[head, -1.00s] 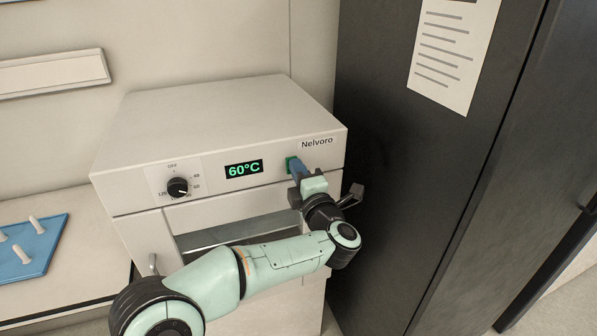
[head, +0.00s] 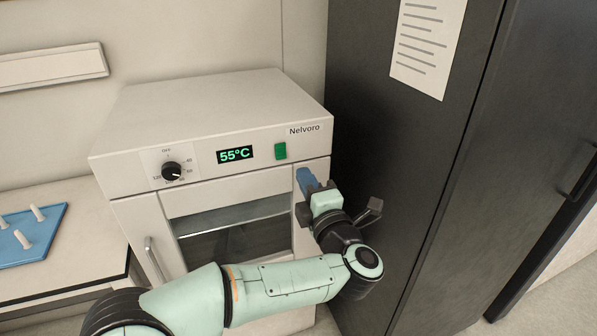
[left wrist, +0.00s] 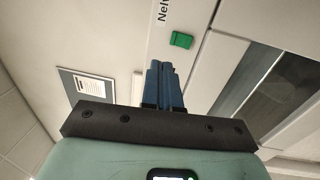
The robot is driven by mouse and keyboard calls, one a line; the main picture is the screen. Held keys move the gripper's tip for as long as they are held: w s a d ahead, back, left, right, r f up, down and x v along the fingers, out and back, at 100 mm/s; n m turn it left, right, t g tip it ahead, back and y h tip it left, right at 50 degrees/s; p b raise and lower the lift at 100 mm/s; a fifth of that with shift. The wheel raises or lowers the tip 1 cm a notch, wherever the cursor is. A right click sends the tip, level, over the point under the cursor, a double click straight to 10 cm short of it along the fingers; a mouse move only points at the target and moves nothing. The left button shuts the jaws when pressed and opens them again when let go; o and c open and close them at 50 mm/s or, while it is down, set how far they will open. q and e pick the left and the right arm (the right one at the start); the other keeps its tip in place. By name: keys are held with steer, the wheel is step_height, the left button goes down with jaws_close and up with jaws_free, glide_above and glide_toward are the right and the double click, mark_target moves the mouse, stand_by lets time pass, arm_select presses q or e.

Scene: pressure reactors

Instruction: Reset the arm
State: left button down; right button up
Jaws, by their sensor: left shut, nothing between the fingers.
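My left gripper (head: 307,180) has blue fingers, which are together and empty. In the head view it is just below and right of the green switch (head: 280,151), in front of the right edge of the oven (head: 215,105). The left wrist view shows the shut fingers (left wrist: 163,82) pointing up toward the wall, with the green switch (left wrist: 181,40) apart from their tips. My left arm crosses the lower front of the oven. My right gripper is not in either view.
The oven has a black dial (head: 172,171), a display (head: 235,154) reading 55°C and a windowed door with a handle (head: 154,258). A dark cabinet (head: 400,150) stands close on the right. A blue peg board (head: 30,238) lies on the counter at left.

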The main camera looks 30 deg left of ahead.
arm_select(q)
steer(key=shift+s+d, duration=0.4)
steer(key=shift+d, duration=0.05)
